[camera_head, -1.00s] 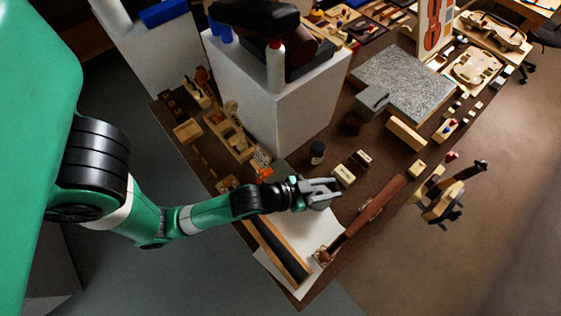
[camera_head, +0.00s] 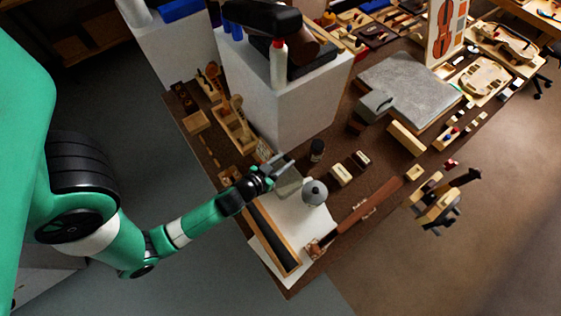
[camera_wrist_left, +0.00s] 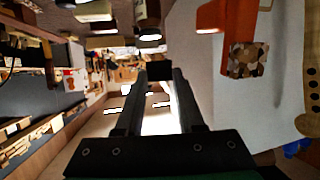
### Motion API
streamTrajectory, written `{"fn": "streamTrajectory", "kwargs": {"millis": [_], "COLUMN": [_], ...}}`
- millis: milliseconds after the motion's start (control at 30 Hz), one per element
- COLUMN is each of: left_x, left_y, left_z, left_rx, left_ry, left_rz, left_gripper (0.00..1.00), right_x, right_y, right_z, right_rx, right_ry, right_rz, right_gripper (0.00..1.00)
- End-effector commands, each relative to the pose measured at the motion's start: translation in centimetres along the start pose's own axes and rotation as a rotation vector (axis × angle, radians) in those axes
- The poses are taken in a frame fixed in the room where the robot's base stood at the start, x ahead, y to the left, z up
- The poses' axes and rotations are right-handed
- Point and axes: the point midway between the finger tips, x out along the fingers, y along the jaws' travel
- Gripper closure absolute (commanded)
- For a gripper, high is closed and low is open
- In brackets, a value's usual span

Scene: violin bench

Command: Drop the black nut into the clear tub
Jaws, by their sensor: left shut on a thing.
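My left gripper (camera_head: 281,165) is over the near end of the bench, in front of the white block. In the left wrist view its two fingers (camera_wrist_left: 159,74) are shut on a small dark piece, the black nut (camera_wrist_left: 158,72), at their tips. The nut is too small to make out in the head view. A pale grey-green, box-like thing (camera_head: 289,184) lies just below the gripper; it may be the clear tub, but I cannot tell for sure. My right gripper is not in view.
A grey rounded thing (camera_head: 314,192) stands close to the gripper's right. A dark jar (camera_head: 317,150) and small blocks (camera_head: 341,174) stand beyond it. The tall white block (camera_head: 290,100) rises behind. A brown fingerboard-like piece (camera_head: 365,208) lies at the front edge.

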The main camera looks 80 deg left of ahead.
Motion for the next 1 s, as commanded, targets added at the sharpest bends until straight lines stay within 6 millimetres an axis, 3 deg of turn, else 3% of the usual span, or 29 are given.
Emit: {"fn": "streamTrajectory", "kwargs": {"millis": [100,300,633,667,700,833,1000], "left_x": [0.9,1.8,1.8,1.8,1.8,1.8,1.8], "left_y": [0.0,0.0,0.0,0.0,0.0,0.0,0.0], "left_z": [2.1,4.3,4.4,4.4,4.4,4.4,4.4], "left_rx": [0.001,0.002,0.001,0.001,0.001,0.001,0.001], "left_ry": [0.000,0.000,0.000,0.000,0.000,0.000,-0.001], "left_rz": [0.000,0.000,0.001,0.001,0.001,0.001,0.000], "left_gripper": [1.00,1.00,1.00,0.57,0.50,0.28,0.28], "right_x": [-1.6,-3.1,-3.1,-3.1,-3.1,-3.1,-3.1], "right_y": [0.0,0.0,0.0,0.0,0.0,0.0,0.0], "right_z": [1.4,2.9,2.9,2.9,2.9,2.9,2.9], "right_rx": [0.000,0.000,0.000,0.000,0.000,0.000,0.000], "right_ry": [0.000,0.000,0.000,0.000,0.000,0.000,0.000], "right_rz": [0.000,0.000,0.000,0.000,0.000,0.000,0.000], "right_gripper": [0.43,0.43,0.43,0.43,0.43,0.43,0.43]}}
